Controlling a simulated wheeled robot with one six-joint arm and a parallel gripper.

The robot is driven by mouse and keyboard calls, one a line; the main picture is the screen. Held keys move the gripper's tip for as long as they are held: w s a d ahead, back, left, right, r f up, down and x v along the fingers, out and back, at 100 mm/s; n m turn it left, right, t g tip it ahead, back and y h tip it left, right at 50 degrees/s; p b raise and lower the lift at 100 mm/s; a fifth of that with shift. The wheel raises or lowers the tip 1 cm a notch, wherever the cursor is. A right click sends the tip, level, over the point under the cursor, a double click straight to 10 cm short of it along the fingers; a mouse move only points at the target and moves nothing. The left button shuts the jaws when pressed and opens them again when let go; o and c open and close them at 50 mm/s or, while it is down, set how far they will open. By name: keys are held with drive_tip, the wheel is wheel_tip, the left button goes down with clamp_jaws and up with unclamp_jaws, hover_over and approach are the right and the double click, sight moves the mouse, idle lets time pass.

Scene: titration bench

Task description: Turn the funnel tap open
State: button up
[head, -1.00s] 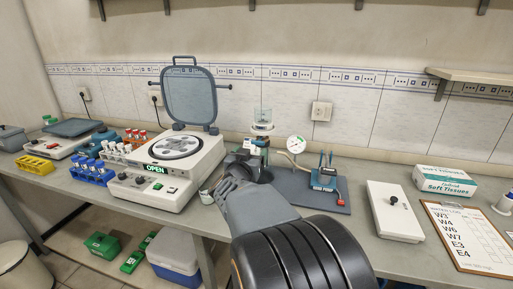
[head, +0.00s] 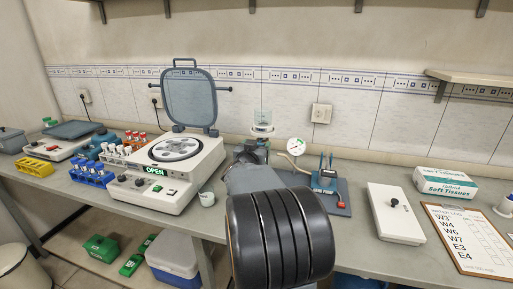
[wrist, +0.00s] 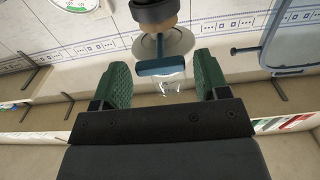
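The filter funnel's clear glass cup (head: 263,118) stands at the back of the bench in the head view, with my arm in front of its lower part. In the wrist view the blue tap handle (wrist: 161,65) lies crosswise, in front of a round pale disc and below a dark collar (wrist: 153,12). My gripper (wrist: 163,74) is open, with one green finger on each side of the handle and a visible gap at both ends. Clear glass shows just below the handle.
A dial gauge (head: 297,146) and blue pump (head: 325,178) are to the right. A white box (head: 396,213) sits further right.

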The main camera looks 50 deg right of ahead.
drive_tip(key=c, duration=0.7)
drive_tip(key=shift+c, duration=0.2)
drive_tip(key=shift+r+p, duration=0.1)
drive_tip(key=shift+p, duration=0.2)
drive_tip(key=shift+n+p, duration=6.4)
drive_tip(key=shift+n, duration=1.9)
drive_tip(key=shift+f, duration=0.2)
drive_tip(key=o, duration=0.9)
